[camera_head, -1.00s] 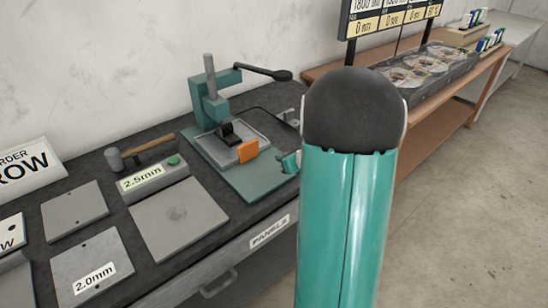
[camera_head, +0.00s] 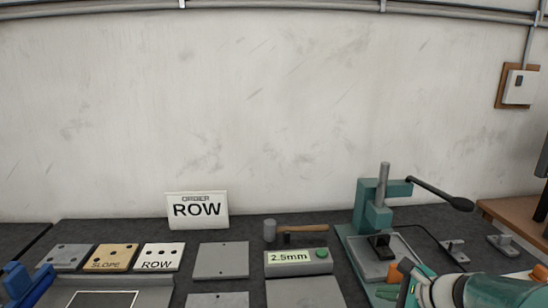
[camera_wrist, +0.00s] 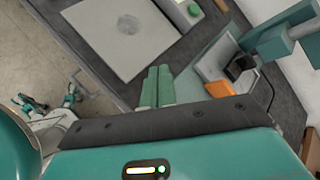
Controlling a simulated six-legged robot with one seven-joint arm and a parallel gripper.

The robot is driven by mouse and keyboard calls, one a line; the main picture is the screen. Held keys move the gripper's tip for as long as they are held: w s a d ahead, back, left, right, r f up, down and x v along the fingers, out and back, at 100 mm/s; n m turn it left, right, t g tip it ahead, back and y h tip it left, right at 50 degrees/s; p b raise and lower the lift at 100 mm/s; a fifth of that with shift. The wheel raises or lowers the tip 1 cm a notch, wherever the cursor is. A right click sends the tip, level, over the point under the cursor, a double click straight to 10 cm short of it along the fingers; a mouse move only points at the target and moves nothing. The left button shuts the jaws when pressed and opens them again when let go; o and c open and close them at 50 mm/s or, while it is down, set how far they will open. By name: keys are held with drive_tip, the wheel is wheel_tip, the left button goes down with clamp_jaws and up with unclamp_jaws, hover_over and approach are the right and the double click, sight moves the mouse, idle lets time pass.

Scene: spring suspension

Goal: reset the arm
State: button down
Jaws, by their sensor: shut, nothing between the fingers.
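My gripper (camera_wrist: 158,86) shows in the wrist view as two green fingers side by side, shut with nothing between them, above the dark bench. In the head view my arm comes in at the bottom right, with the gripper (camera_head: 388,294) low beside the teal press (camera_head: 375,205). The wrist view shows the press at the right, with an orange block (camera_wrist: 246,88) on its base. The fingers look apart from the press and the grey plate (camera_wrist: 125,32), though the exact gap is hard to tell.
The press lever (camera_head: 440,194) sticks out to the right. A plain wall stands behind.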

drive_tip(key=s+a+r+n+g+h, duration=0.1)
drive_tip(key=s+a+r+n+h, duration=0.1)
drive_tip(key=s+a+n, duration=0.4)
drive_tip(key=s+a+r+n+g+h, duration=0.2)
drive_tip(key=s+a+n, duration=0.4)
drive_tip(key=n, duration=1)
drive_tip(key=s+r+h, duration=0.1)
drive_tip(key=s, duration=0.2)
drive_tip(key=shift+s+r, duration=0.2)
drive_tip(key=shift+s, duration=0.15)
